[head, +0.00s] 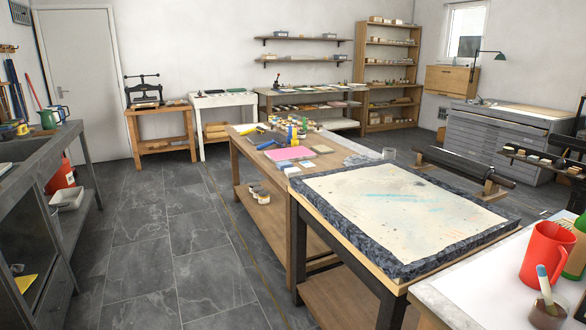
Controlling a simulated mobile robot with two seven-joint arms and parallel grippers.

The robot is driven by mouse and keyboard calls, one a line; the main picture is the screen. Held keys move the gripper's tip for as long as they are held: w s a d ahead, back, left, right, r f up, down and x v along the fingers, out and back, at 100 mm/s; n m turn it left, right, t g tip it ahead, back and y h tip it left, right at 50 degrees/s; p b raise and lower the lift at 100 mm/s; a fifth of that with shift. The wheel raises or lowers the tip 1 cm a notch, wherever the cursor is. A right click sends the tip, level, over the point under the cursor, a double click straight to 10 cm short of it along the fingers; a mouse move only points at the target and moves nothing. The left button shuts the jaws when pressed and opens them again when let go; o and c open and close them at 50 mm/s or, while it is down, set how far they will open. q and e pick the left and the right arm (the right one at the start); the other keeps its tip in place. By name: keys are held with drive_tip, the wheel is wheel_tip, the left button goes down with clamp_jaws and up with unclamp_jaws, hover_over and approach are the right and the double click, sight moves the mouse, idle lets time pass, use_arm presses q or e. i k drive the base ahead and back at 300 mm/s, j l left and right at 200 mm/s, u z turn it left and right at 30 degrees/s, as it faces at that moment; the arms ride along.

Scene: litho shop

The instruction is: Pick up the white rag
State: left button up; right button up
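No white rag can be made out for certain. A pale grey, flat patch (360,159) lies at the right end of the wooden worktable (262,170), behind the stone slab; it is too small to tell whether it is cloth. Small white pieces (308,164) lie near the pink sheet (288,153) on the same table. Neither of my grippers is in the head view.
A large litho stone (395,215) lies on a dark-legged stand in front. A white-topped table with a red jug (546,252) and a brush in a jar (546,308) is at the right. A sink bench (35,160) stands left. The grey tiled floor (165,235) between is clear.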

sight(294, 171)
drive_tip(key=i+j, duration=0.2)
drive_tip(key=i, duration=0.3)
drive_tip(key=i+j+z, duration=0.1)
drive_tip(key=i, duration=0.4)
drive_tip(key=i+j, duration=0.25)
drive_tip(key=i, duration=0.2)
drive_tip(key=i+j, duration=0.25)
drive_tip(key=i, duration=0.25)
drive_tip(key=i+j+z, duration=0.1)
drive_tip(key=i, duration=0.35)
drive_tip(key=i+j, duration=0.05)
drive_tip(key=j, duration=0.05)
